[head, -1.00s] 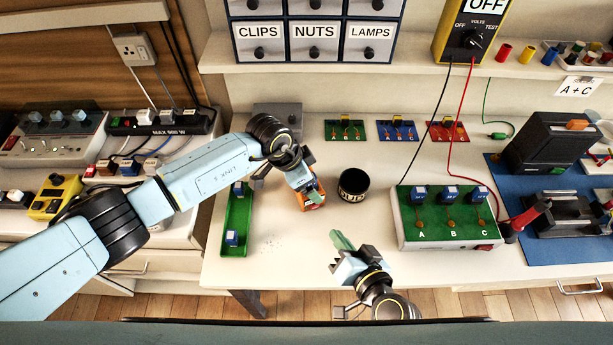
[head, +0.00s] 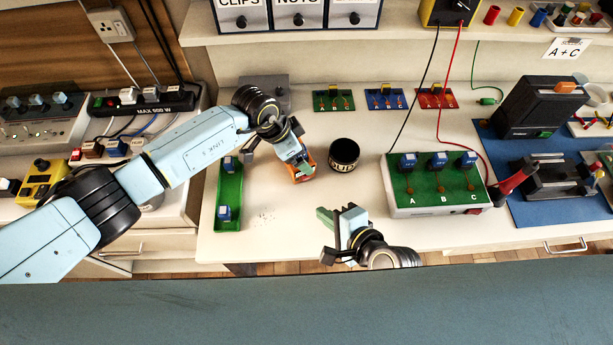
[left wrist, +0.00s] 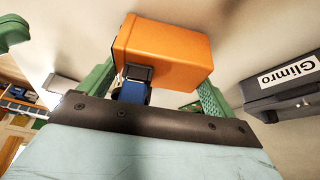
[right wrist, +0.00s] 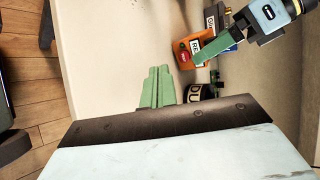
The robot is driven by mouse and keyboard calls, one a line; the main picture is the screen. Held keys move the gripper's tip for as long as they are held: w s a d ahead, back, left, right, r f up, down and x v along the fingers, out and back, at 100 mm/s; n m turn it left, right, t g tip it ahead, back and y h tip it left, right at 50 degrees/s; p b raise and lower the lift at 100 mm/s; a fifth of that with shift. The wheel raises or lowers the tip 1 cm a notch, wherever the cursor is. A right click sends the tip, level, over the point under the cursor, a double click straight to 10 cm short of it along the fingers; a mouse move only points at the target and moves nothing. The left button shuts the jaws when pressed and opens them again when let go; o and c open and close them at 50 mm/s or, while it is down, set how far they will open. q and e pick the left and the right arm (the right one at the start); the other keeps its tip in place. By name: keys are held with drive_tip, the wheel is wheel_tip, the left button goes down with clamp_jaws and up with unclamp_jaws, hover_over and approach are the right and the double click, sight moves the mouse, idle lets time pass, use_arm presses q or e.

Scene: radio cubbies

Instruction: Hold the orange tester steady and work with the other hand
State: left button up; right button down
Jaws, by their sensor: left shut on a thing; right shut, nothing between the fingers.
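The orange tester (head: 298,178) stands on the bench left of the dark round tin. It also shows in the left wrist view (left wrist: 170,52), with a blue part below it, and in the right wrist view (right wrist: 185,58). My left gripper (head: 304,166) is shut on the tester, its green fingers (left wrist: 208,98) on either side of the orange body. My right gripper (head: 325,215) is shut and empty near the bench's front edge, to the right of and in front of the tester. In the right wrist view its green fingers (right wrist: 157,88) lie together with nothing between them.
The dark tin (head: 344,154) stands close to the right of the tester. A green tray (head: 229,190) with blue-and-white pieces lies left. The green A-B-C board (head: 438,190) stands right, with a red probe (head: 515,182) beside it.

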sight(312, 191)
drive_tip(key=m, duration=0.2)
drive_tip(key=m+g, duration=0.1)
drive_tip(key=m, duration=0.1)
drive_tip(key=f+m, duration=0.1)
drive_tip(key=shift+s+d+m+g, duration=0.25)
drive_tip(key=shift+d+m+g, duration=0.05)
drive_tip(key=shift+m, duration=0.1)
drive_tip(key=m, duration=0.3)
drive_tip(key=d+m+g+h, duration=0.1)
drive_tip(key=shift+s+f+m, duration=0.25)
drive_tip(key=shift+f+m, duration=0.05)
drive_tip(key=shift+a, duration=0.1)
drive_tip(key=shift+w+a, duration=0.55)
drive_tip(key=shift+w, duration=0.8)
drive_tip(key=shift+w+a, duration=0.5)
drive_tip(key=shift+w, duration=0.9)
drive_tip(key=shift+w+a, duration=0.55)
drive_tip(key=shift+w, duration=0.8)
drive_tip(key=shift+w, duration=0.15)
drive_tip(key=shift+w+a, duration=0.15)
drive_tip(key=shift+w, duration=0.1)
drive_tip(key=shift+w+a, duration=0.2)
drive_tip(key=shift+w, duration=0.3)
drive_tip(key=shift+s, duration=0.15)
drive_tip(key=shift+s+d, duration=0.35)
drive_tip(key=shift+s, duration=0.4)
